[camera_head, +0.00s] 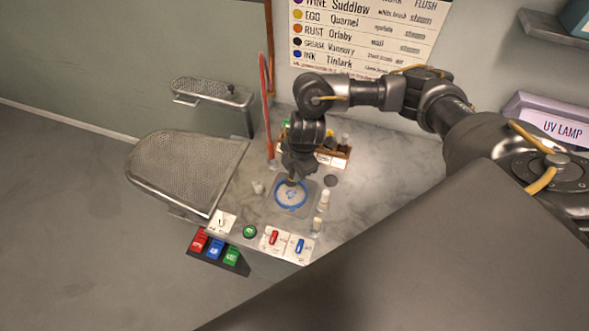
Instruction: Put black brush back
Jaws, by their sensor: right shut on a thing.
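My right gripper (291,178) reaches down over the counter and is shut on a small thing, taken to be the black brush. Only a small brownish bit of it shows below the fingers; the rest is hidden by the gripper, and its colour is not clear. Under it lies a pale square pad with a blue ring (292,207). I cannot tell whether the held thing touches the pad. Behind my gripper a brown wooden rack (341,162) holds several small items, partly hidden by my arm. My left gripper is not in view.
A mesh pressing board (185,165) and a smaller one (212,92) stand at the left. A red hose (265,100) rises behind. Small white bottles (323,199) stand right of the pad. Coloured switches (273,238) line the front edge. A UV lamp box (548,125) is at right.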

